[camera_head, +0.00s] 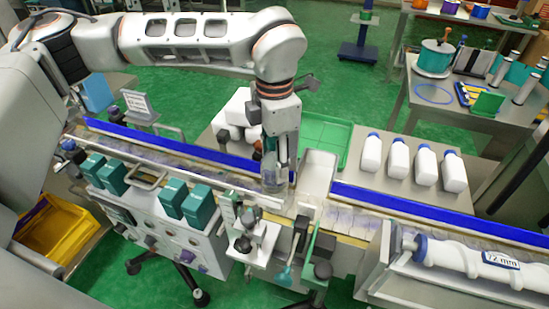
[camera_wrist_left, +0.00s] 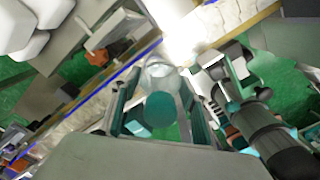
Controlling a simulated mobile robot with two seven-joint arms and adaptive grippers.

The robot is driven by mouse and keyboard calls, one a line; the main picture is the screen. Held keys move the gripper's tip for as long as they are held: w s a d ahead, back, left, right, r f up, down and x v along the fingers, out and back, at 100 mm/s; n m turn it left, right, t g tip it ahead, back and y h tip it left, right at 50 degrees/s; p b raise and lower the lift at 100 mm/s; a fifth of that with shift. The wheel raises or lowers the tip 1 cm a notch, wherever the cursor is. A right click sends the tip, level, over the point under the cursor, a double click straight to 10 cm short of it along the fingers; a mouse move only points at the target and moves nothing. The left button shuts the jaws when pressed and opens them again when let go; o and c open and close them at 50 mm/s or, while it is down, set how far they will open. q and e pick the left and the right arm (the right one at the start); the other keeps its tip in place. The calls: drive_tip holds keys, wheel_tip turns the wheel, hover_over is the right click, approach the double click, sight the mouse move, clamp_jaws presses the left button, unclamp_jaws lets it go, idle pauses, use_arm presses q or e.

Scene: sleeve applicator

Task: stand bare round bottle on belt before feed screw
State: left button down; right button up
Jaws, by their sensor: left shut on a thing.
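A clear round bottle (camera_head: 273,182) is upright below my left gripper (camera_head: 277,158), over the belt (camera_head: 215,172). I cannot tell whether its base touches the belt. My left gripper is shut on the bottle from above. In the left wrist view, the bottle's teal cap (camera_wrist_left: 160,110) and clear body (camera_wrist_left: 163,74) sit between the fingers (camera_wrist_left: 160,112). The white feed screw (camera_head: 455,252), with a "72 mm" label, lies along the belt's near side at lower right, apart from the bottle. My right gripper is not in view.
A pale block (camera_head: 318,172) stands just right of the bottle. Blue guide rails (camera_head: 430,212) run along the belt's far side. Several white blue-capped bottles (camera_head: 397,158) and a green tray (camera_head: 325,138) are behind. A clamp stand (camera_head: 250,240) is in front.

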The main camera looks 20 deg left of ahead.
use_arm(q)
drive_tip(key=c, duration=1.1)
unclamp_jaws()
drive_tip(key=shift+f, duration=0.1)
wheel_tip(320, 180, up, 12)
drive_tip(key=shift+r, duration=0.2)
